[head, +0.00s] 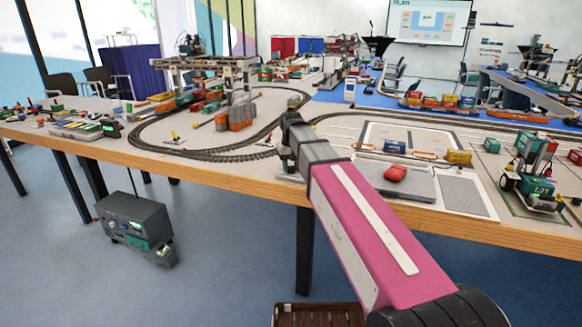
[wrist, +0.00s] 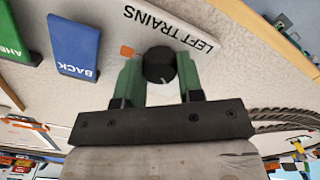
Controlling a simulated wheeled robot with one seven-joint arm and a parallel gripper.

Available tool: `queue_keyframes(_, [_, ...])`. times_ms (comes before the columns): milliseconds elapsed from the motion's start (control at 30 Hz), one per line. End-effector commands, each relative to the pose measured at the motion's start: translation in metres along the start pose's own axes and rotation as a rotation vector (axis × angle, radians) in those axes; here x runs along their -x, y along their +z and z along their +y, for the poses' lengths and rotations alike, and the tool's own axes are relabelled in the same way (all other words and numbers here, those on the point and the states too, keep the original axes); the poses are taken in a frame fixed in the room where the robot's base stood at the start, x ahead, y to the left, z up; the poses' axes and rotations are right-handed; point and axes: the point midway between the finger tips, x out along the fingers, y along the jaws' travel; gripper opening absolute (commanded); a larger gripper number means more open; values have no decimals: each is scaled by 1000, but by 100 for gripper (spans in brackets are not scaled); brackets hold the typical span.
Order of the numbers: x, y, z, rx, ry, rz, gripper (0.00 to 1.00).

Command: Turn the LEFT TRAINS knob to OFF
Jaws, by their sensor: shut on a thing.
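In the wrist view the black round LEFT TRAINS knob (wrist: 158,66) sits between the two green fingers of my gripper (wrist: 159,78). The gripper is shut on it. A pale line shows on the knob's lower right side. The white LEFT TRAINS label plate (wrist: 170,27) lies just beyond the knob, its lettering upside down in this view, with a small orange mark (wrist: 127,51) near the knob's upper left. In the head view my arm reaches to the table edge and hides the knob; the gripper (head: 287,158) shows only partly there.
In the wrist view a blue BACK block (wrist: 74,45) and a green AHEAD block (wrist: 14,38) lie to the left. Train track (wrist: 275,115) runs at the right.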

Motion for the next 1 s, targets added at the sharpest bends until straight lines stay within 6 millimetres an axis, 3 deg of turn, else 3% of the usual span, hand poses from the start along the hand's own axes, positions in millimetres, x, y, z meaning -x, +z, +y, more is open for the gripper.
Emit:
queue_keyframes(500, [0, 0, 0, 389, 0, 0, 11])
queue_keyframes(1000, [0, 0, 0, 541, 0, 1, 11])
